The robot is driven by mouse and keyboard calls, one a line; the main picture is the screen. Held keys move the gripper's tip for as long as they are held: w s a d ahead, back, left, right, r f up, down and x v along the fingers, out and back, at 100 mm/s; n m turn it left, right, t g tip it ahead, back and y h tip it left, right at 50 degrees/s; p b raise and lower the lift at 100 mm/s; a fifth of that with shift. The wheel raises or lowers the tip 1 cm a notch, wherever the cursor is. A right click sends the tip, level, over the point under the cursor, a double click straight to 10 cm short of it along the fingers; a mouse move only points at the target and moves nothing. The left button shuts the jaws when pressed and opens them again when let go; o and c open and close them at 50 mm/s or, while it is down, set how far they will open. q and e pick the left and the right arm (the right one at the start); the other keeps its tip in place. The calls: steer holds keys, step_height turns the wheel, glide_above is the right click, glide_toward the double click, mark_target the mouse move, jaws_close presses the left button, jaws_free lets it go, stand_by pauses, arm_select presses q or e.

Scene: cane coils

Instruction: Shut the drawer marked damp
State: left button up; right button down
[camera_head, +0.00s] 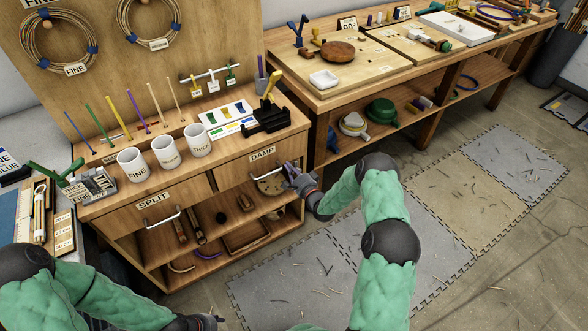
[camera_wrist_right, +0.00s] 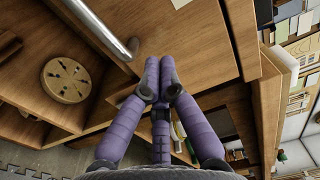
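The drawer marked DAMP (camera_head: 235,172) is at the upper right of the wooden cabinet and has a metal bar handle (camera_head: 267,176). Its front looks nearly flush with the cabinet; any small gap is hard to tell. My right gripper (camera_head: 288,168) is at the right part of this front, by the handle's right end. In the right wrist view my purple fingertips (camera_wrist_right: 160,66) are together with nothing seen between them, close to the wooden front (camera_wrist_right: 195,45) and beside the handle (camera_wrist_right: 103,28). Whether they touch it is unclear. My left gripper (camera_head: 200,321) is low at the bottom edge, mostly cut off.
The SPLIT drawer (camera_head: 150,218) is left of the DAMP one. Three white mugs (camera_head: 165,152) and a black tool (camera_head: 265,118) stand on top. The open shelf below holds a round cane disc (camera_wrist_right: 66,79). A long workbench (camera_head: 400,65) stands to the right.

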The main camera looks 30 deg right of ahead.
steer(key=s+p, duration=0.2)
steer(key=s, duration=0.7)
steer(key=shift+d+p, duration=0.3)
steer(key=shift+d, duration=0.1)
steer(key=shift+f, duration=0.1)
steer(key=s+a+f+n+g+y, duration=0.1)
steer(key=s+a+f+n+g, duration=0.35)
steer(key=a, duration=0.35)
steer(key=s+a+f+n+g, duration=0.3)
steer(key=s+a+f+g, duration=0.25)
steer(key=a, duration=0.25)
steer(key=s+a+n+g, duration=0.3)
steer(key=s+a, duration=0.1)
steer(key=s, duration=0.6)
steer(key=s+a+n+g+y, duration=0.1)
steer(key=s+a+n+g, duration=0.3)
steer(key=s, duration=0.6)
steer(key=shift+a+r+g, duration=0.25)
steer(key=shift+r+g, duration=0.05)
steer(key=shift+r, duration=0.1)
steer(key=shift+w, duration=0.1)
